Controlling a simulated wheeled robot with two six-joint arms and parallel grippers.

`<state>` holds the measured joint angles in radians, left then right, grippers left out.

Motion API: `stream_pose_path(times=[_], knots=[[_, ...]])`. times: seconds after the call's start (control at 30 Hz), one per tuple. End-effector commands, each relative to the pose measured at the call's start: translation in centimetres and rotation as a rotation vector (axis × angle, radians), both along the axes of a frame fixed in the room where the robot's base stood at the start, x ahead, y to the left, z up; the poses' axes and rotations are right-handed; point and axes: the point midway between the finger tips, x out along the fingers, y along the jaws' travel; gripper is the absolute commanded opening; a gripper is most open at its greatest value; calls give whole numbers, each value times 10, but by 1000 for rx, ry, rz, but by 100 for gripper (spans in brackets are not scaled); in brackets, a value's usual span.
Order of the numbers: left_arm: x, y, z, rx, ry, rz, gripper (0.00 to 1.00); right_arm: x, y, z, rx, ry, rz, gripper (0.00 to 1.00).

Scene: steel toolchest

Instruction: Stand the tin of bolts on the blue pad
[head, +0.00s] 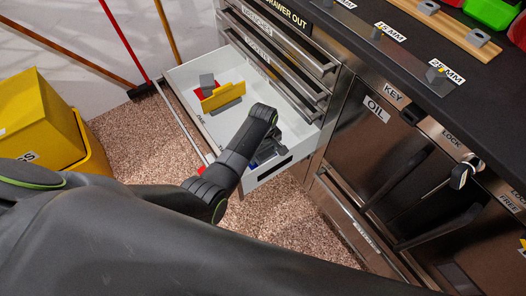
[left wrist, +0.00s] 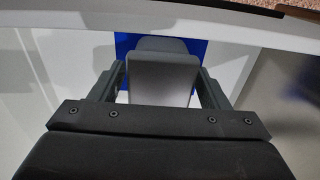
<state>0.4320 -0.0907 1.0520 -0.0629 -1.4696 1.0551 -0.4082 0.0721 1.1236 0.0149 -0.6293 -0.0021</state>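A plain grey block-like thing (left wrist: 162,80), which I take for the tin of bolts, stands between the fingers of my left gripper (left wrist: 161,75) in the left wrist view. In the head view my left gripper (head: 268,152) reaches down into the open white drawer, and the wrist hides most of the tin and pad. My right gripper is not in view.
The white drawer (head: 178,80) stands open from the steel chest. A yellow piece (head: 224,97) with grey and red parts lies at its far left. A yellow bin (head: 45,120) stands on the floor at left. The black worktop (head: 400,70) overhangs at right.

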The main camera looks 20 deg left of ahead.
Motion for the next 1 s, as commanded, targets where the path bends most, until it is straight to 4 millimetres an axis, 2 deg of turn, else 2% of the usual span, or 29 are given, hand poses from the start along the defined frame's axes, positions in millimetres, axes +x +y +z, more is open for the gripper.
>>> stream_pose_path(times=[0.3,0.47,0.7,0.8,1.0], knots=[[0,0,1,0,0,0,73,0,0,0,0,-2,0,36],[0,0,9,-1,-1,0,73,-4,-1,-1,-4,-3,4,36],[0,0,39,-1,-2,0,73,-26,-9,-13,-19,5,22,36],[1,-1,67,-2,-4,0,73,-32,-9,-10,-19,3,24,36],[1,-1,104,-1,-3,0,73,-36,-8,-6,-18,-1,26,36]])
